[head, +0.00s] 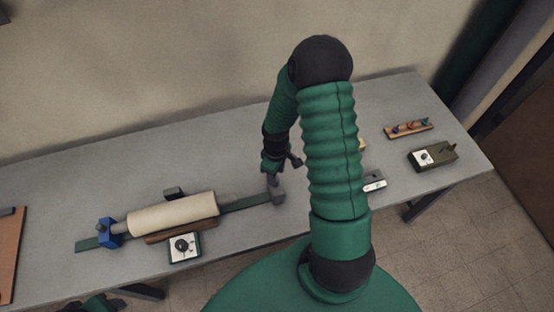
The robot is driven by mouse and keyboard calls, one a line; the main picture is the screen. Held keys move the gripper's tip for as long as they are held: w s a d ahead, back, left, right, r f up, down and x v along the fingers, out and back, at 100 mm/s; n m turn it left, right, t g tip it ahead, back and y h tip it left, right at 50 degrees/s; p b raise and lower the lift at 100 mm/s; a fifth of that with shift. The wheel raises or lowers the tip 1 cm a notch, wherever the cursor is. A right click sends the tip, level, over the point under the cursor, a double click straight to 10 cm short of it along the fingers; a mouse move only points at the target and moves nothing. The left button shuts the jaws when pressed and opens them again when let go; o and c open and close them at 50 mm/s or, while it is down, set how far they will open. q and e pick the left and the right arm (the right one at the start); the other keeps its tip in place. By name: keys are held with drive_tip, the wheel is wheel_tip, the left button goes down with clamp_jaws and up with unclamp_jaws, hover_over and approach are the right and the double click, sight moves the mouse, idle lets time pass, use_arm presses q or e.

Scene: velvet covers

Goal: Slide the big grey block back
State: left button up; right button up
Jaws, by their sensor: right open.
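A grey block (278,196) sits at the right end of a long green rail (245,203). A cream cylinder (172,214) lies along the rail, between a blue block (110,232) on the left and a short grey rod (229,198) on the right. My right gripper (283,170) is open, just behind and above the grey block. One finger reaches down to the block; whether it touches, I cannot tell. Part of my left arm (96,304) shows at the bottom left edge; its fingers cannot be made out clearly.
A small dark block (174,193) stands behind the cylinder. A brown bar (181,231) and a white box with a black knob (184,246) are in front. At the right are a wooden rack (409,130), a dark green box (432,156) and a small grey piece (374,182).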

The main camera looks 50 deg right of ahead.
wheel_tip(320, 180, up, 13)
drive_tip(key=shift+s+d+f, duration=0.15)
drive_tip(key=shift+d, duration=0.15)
